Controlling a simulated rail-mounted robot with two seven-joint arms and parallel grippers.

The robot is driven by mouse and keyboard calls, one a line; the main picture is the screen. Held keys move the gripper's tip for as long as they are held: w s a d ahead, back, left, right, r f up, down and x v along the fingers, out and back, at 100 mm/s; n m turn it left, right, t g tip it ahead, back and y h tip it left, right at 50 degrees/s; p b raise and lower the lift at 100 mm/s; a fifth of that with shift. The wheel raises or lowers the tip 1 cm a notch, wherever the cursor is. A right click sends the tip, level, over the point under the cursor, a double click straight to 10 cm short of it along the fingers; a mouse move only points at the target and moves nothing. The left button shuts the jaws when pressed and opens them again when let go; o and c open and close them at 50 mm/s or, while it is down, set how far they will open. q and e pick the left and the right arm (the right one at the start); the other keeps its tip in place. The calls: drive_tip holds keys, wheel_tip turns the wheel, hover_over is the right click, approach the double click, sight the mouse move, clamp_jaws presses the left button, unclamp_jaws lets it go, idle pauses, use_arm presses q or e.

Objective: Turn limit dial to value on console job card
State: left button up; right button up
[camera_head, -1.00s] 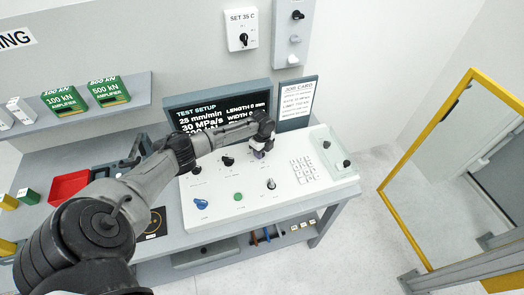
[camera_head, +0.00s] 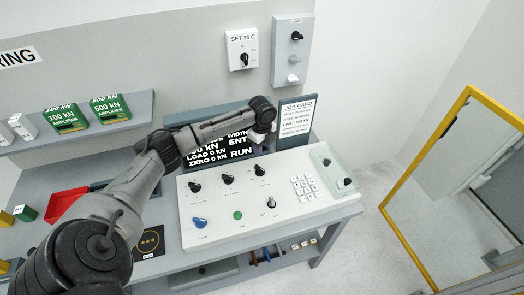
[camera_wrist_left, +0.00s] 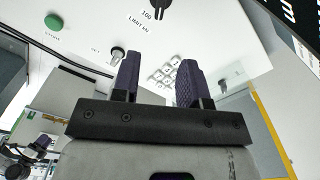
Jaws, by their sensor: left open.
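The white console panel (camera_head: 300,222) has a row of three black dials. The rightmost dial (camera_head: 260,170) seems to be the limit dial; in the wrist view a black dial (camera_wrist_left: 159,8) stands beside print reading "100" and "LIMIT kN", partly cut off at the top. The job card (camera_head: 296,122) stands behind the panel, its limit value too small to read surely. My left gripper (camera_head: 264,137) is above the panel's back edge, before the screen, apart from the dial. Its two dark fingers (camera_wrist_left: 159,80) are open with nothing between them.
The screen (camera_head: 205,150) is partly hidden by my left arm. A keypad (camera_head: 304,187), a silver-topped knob (camera_head: 271,202), a green button (camera_head: 238,215) and a blue knob (camera_head: 200,222) share the panel. A yellow-framed door (camera_head: 425,150) is at right.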

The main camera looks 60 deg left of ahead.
sight(260, 168)
use_arm(q)
drive_tip(key=shift+o, duration=0.2)
drive_tip(key=shift+r, duration=0.1)
drive_tip(key=shift+o, duration=0.8)
drive_tip(key=o, duration=0.3)
drive_tip(key=shift+n+b, duration=0.6)
drive_tip(key=shift+n, duration=0.3)
drive_tip(key=shift+o, duration=1.3)
drive_tip(key=n+b, duration=0.1)
drive_tip(key=n, duration=0.2)
drive_tip(key=n+b, duration=0.2)
drive_tip(key=n, duration=0.2)
drive_tip(key=n+b, duration=0.2)
drive_tip(key=n, duration=0.1)
drive_tip(key=shift+a+f+n, duration=0.3)
drive_tip(key=shift+a, duration=0.1)
drive_tip(key=f+n, duration=0.2)
drive_tip(key=f, duration=0.2)
drive_tip(key=f+n+b, duration=0.1)
drive_tip(key=f, duration=0.3)
drive_tip(key=f+n+b, duration=0.1)
drive_tip(key=f+n, duration=0.1)
drive_tip(key=f, duration=0.2)
drive_tip(key=shift+s+a+n, duration=0.15)
drive_tip(key=shift+s+n, duration=0.05)
drive_tip(key=shift+n, duration=0.1)
drive_tip(key=shift+f, duration=0.8)
